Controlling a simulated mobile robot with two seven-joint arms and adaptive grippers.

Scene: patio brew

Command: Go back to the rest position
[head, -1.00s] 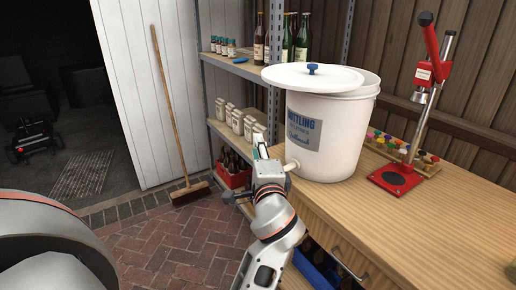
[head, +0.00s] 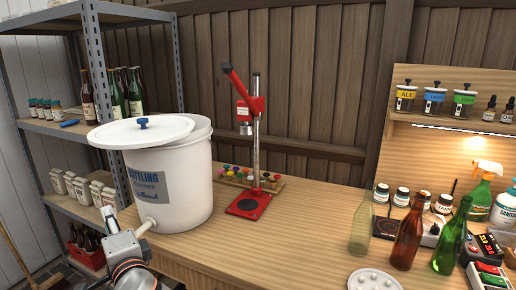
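My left gripper (head: 109,217) is at the lower left in the head view, just left of the white bottling bucket (head: 172,190) and near its spigot (head: 146,227). It is small and seen from behind, so I cannot tell whether its fingers are open or shut, or whether it touches the spigot. My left forearm comes up from the bottom edge. My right gripper is not in view.
The bucket stands on the wooden bench (head: 295,225) with its lid (head: 140,132) askew on top. A red bottle capper (head: 250,204) stands behind, right of it. Bottles, including a brown one (head: 406,240), stand at the right. A metal shelf (head: 60,128) is at the left.

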